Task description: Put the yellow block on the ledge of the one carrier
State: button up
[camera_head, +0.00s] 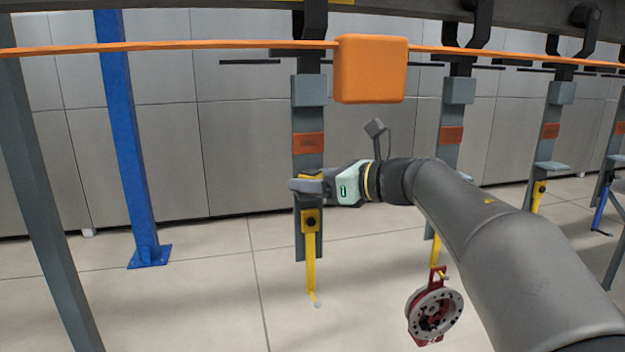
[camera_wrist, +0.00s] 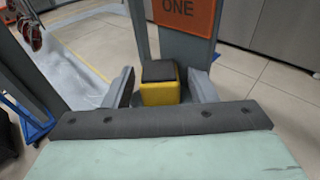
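The carrier (camera_head: 309,120) marked ONE hangs at the centre; its orange sign (camera_wrist: 188,14) fills the top of the wrist view. The yellow block (camera_wrist: 160,93), with a dark top, stands upright in front of the carrier's plate, below the sign. My gripper (camera_wrist: 162,90) has one finger on each side of the block, with a narrow gap showing on both sides, so it looks open. In the head view my gripper (camera_head: 305,186) is at ledge height and covers the ledge and most of the block. The contact under the block is hidden.
An orange box (camera_head: 370,69) on an orange rail (camera_head: 200,45) is above my arm. More carriers (camera_head: 455,125) hang to the right, one with a red-and-grey wheel-like part (camera_head: 434,312) on its hook. A blue post (camera_head: 127,140) stands left.

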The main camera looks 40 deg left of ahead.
dwell(0.3)
jog(key=w+d+r+b, duration=0.1)
jog(key=d+b, duration=0.3)
jog(key=d, duration=0.7)
jog(key=shift+d+r, duration=0.4)
jog(key=shift+r, duration=0.1)
